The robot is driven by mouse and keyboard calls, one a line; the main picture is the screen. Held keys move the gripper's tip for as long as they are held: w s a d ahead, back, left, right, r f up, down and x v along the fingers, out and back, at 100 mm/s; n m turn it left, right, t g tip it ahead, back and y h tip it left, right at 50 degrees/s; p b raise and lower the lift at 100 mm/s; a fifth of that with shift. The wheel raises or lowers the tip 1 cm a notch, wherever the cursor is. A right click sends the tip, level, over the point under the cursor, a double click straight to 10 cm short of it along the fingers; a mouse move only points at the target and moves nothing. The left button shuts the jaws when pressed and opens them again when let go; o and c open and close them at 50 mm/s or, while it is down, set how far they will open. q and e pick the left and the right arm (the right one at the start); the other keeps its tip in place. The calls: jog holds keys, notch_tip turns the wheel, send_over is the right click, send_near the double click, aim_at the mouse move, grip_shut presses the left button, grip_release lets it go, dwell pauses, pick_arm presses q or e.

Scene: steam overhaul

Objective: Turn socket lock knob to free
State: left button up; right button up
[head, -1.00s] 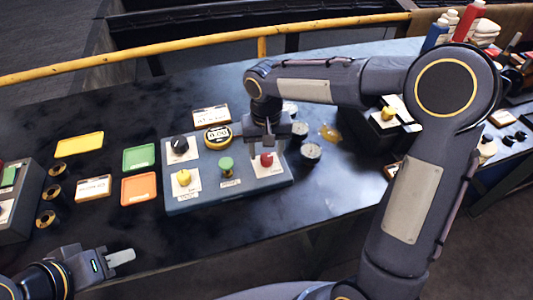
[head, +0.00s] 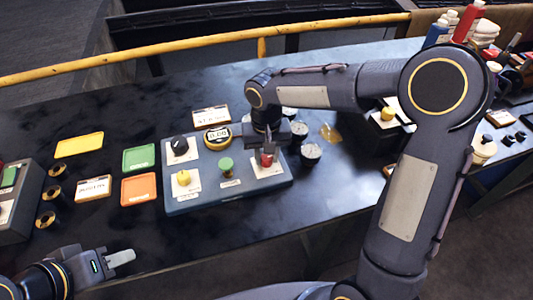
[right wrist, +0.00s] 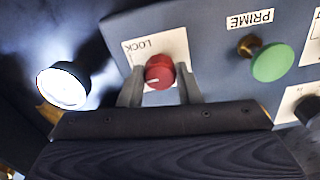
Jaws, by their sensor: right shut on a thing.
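The red lock knob (right wrist: 159,72) sits on a white plate marked LOCK (right wrist: 135,47) on the blue-grey panel (head: 205,203). A white pointer mark shows on the knob, toward the left in the right wrist view. My right gripper (right wrist: 161,92) is shut on the knob, with one finger on each side. In the head view the knob (head: 266,161) is partly hidden by my right gripper (head: 267,150). My left gripper (head: 121,257) hangs at the lower left, away from the panel; it is seen side-on, so its opening is unclear.
The panel also bears a green PRIME knob (right wrist: 272,62), a yellow knob (head: 183,177), a black knob (head: 179,145) and a round gauge (head: 217,138). Dark round pieces (head: 311,153) stand close to its right. Coloured trays (head: 139,189) lie to its left.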

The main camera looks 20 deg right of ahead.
jog(key=shift+n, duration=0.3)
jog(key=n, duration=0.3)
jog(key=shift+r+n+p, duration=0.1)
jog(key=shift+n+p, duration=0.2)
jog(key=shift+p, duration=0.05)
jog(key=n, duration=0.4)
jog(key=shift+n+p, duration=0.3)
jog(key=shift+p, duration=0.1)
jog(key=n+p, duration=0.1)
jog(key=n, duration=0.3)
jog(key=shift+n, duration=0.3)
jog(key=shift+w+n+p, duration=0.1)
jog(key=shift+n+p, duration=0.5)
jog(key=shift+n, duration=1.6)
jog(key=o, duration=1)
jog(key=shift+c, duration=0.2)
